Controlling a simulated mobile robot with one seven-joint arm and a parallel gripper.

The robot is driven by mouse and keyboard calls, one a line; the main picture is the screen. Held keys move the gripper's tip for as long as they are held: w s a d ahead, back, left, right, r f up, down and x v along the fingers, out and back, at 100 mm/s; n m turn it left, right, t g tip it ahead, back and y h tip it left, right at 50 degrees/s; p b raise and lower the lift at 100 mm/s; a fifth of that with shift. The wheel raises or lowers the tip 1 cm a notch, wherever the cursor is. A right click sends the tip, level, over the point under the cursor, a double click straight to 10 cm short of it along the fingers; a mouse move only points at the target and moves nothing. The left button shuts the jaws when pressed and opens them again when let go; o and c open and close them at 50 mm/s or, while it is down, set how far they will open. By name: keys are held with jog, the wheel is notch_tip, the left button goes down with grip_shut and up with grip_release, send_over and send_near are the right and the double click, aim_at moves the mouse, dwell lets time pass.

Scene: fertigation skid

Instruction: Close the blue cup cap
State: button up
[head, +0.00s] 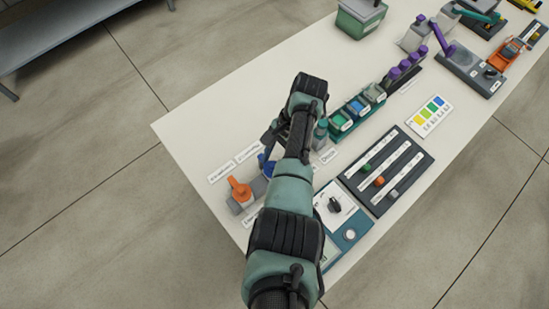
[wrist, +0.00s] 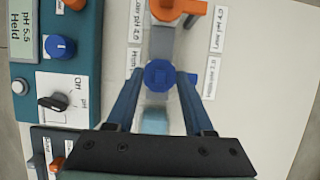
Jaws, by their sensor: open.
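The blue cup (wrist: 160,76) shows from above in the wrist view, its round blue top between the two fingers of my gripper (wrist: 160,84). There is a gap on each side, so the fingers stand around it and do not clearly touch it. A small blue piece (wrist: 193,77) shows by the right finger; I cannot tell if it belongs to the cup. In the head view the blue cup (head: 264,163) is partly hidden by my arm, below my gripper (head: 270,140). My gripper is open and empty. I cannot tell how far the cap stands open.
An orange cup (head: 240,190) stands beside the blue one on a grey holder (wrist: 159,42), with paper labels (wrist: 215,28) around. A teal control box (wrist: 87,60) with a blue knob and black dial is near. A slotted dark panel (head: 387,172) and several bottles stand right.

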jog(key=v, duration=1.3)
jog(key=shift+p, duration=0.45)
